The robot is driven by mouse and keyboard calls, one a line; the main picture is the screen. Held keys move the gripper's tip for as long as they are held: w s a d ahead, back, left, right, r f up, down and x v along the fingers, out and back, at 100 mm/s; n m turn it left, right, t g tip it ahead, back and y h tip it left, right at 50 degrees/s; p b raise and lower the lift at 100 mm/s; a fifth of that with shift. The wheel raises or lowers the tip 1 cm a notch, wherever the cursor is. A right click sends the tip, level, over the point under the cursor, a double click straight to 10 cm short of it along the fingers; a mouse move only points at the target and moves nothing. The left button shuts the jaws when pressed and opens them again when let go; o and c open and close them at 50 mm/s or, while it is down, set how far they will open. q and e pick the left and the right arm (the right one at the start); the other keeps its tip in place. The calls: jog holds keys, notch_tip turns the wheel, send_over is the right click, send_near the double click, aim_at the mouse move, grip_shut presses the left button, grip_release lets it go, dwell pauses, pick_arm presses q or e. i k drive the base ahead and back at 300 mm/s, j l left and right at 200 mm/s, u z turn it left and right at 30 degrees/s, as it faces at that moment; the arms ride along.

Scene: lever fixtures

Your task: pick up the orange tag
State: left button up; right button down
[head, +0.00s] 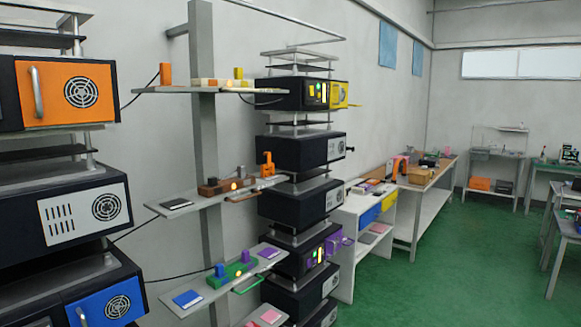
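I cannot tell for certain which thing is the orange tag. Several small orange pieces show in the head view. A bright orange upright piece (267,164) is at the right end of the middle shelf, beside a brown block (217,187). A flat tan-orange piece (241,196) lies near that shelf's right edge. Neither of my grippers shows in this view.
The top shelf (150,89), middle shelf (160,209) and lower shelf (197,306) are on a grey post (206,130). Dark equipment stacks flank them; one has an orange panel (66,90). A blue card (187,299) lies on the lower shelf. Green floor (450,260) is open at right.

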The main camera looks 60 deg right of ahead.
aim_at(268, 169)
jog(key=z, duration=1.8)
